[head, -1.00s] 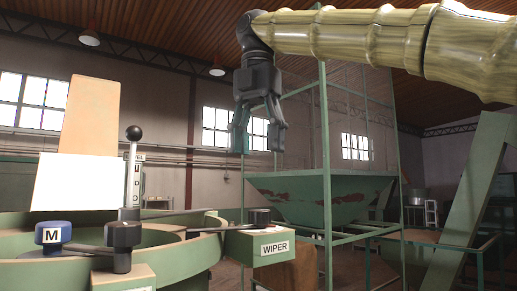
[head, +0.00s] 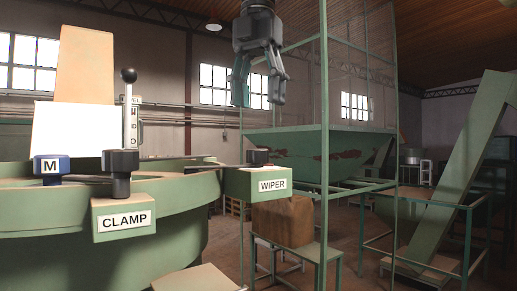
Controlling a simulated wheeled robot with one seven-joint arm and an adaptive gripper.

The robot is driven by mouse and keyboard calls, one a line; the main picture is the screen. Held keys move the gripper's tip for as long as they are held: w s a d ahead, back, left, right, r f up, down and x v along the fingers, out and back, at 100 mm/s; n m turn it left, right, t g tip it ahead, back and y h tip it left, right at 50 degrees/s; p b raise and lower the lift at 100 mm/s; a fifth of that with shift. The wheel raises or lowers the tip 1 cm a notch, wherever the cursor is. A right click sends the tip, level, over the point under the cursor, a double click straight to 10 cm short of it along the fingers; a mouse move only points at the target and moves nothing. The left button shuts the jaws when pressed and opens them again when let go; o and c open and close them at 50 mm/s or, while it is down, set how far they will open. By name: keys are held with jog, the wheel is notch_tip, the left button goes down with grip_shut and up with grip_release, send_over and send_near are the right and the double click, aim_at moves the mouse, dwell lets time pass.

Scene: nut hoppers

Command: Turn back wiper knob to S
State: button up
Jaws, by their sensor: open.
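The wiper knob (head: 260,157) is a small dark knob on top of a green box whose white label (head: 272,185) reads WIPER. The box sticks out from the right side of a large round green machine (head: 165,240). The knob's pointer direction and any S mark are too small to read. My gripper (head: 259,101) hangs fingers-down above the knob in the picture, apart from it. Its two fingers are spread, with nothing between them.
A dark clamp knob (head: 121,172) on a box labelled CLAMP, a blue knob marked M (head: 47,169) and an upright ball-topped lever (head: 129,115) stand to the left. A green hopper frame (head: 324,150) rises behind and right of the wiper box.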

aim_at(257, 158)
jog(key=shift+f+p, duration=1.05)
jog(key=shift+f, duration=3.95)
grip_shut()
